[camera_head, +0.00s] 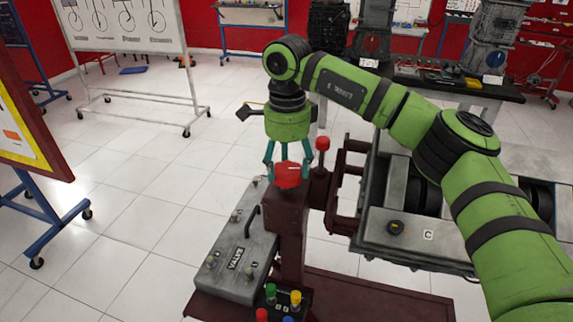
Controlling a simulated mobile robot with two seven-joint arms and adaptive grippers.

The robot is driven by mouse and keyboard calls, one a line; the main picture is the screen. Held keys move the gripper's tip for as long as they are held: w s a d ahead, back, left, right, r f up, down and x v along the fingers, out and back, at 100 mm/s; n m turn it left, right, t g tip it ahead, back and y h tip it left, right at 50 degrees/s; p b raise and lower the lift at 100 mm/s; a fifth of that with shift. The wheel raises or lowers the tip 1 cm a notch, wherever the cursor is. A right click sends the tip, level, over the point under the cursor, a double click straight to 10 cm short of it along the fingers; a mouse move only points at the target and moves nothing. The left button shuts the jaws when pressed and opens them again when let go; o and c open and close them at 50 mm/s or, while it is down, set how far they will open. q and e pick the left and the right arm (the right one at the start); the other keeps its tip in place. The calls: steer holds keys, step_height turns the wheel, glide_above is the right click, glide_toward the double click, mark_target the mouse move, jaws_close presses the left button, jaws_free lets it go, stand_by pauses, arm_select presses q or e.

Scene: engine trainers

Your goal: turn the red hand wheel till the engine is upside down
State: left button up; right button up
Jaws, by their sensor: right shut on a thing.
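The red hand wheel (288,178) sits on top of a dark red post of the engine stand, in the middle of the view. My right gripper (288,165) points down from above, its teal fingers shut on the wheel. The fingers and wrist hide part of the wheel. The grey engine (400,238), with a face marked C, is mounted to the right of the post, partly hidden behind my right arm. I cannot tell which way up it is. My left gripper is not in view.
A red knob (322,143) stands just right of the wheel. A whiteboard (125,25) and a dark workbench (460,88) stand behind.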

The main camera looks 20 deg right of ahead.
steer(key=m, duration=0.4)
steer(key=shift+d+m+b, duration=0.1)
steer(key=shift+m+b, duration=0.25)
steer(key=shift+m, duration=0.05)
steer(key=m+b, duration=0.1)
steer(key=m, duration=0.9)
steer(key=shift+f+m+b, duration=0.15)
steer(key=shift+m+b, duration=0.25)
steer(key=m+b, duration=0.1)
steer(key=m, duration=0.3)
steer(key=shift+s+m, duration=0.1)
steer(key=shift+m, duration=0.2)
steer(key=shift+a+f, duration=0.1)
steer(key=shift+a, duration=0.1)
steer(key=o, duration=1.1)
steer(key=shift+o, duration=0.2)
steer(key=shift+s, duration=0.1)
steer(key=shift+r, duration=0.2)
